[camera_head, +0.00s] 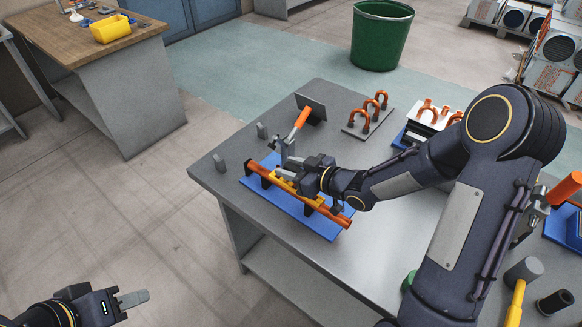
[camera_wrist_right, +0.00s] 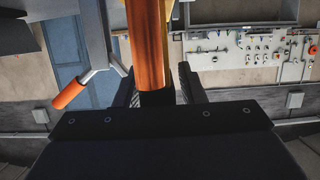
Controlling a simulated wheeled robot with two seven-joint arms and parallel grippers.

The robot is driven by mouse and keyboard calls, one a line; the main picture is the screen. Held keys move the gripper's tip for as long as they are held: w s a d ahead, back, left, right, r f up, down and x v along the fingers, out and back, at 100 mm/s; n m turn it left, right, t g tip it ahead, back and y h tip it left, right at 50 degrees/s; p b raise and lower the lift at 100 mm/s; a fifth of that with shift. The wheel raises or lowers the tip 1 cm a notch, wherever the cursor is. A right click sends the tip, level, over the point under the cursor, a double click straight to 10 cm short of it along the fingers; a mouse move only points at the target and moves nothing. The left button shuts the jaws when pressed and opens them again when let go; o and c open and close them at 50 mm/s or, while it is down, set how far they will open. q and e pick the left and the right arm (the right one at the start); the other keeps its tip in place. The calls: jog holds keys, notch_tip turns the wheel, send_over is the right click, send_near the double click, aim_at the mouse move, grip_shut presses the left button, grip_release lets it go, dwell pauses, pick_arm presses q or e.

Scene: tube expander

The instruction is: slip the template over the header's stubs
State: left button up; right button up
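The header is a copper-orange tube (camera_head: 333,214) lying on dark supports on a blue board (camera_head: 325,226) on the table. The yellow template (camera_head: 283,184) lies along its middle, partly covered by my right gripper. I cannot tell whether the stubs pass through it. My right gripper (camera_head: 291,167) is low at the header. In the right wrist view its fingers (camera_wrist_right: 158,92) stand apart, with the copper tube (camera_wrist_right: 147,40) running between them and a yellow sliver (camera_wrist_right: 186,78) by the right finger. My left gripper (camera_head: 133,299) is off the table at the lower left; its opening is unclear.
An orange-handled tool (camera_head: 300,121) stands behind the header, near a dark plate (camera_head: 312,108). A rack of copper U-bends (camera_head: 368,116) is further back. A mallet (camera_head: 520,278) lies at the front right.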

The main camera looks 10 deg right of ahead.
jog(key=shift+s+d+r, duration=0.1)
jog(key=shift+s+d, duration=0.05)
jog(key=shift+s, duration=0.05)
dwell(0.4)
jog(key=shift+p+v, duration=0.5)
jog(key=shift+v, duration=0.95)
jog(key=o, duration=0.6)
jog(key=shift+c, duration=0.2)
jog(key=o, duration=0.8)
jog(key=shift+o, duration=0.2)
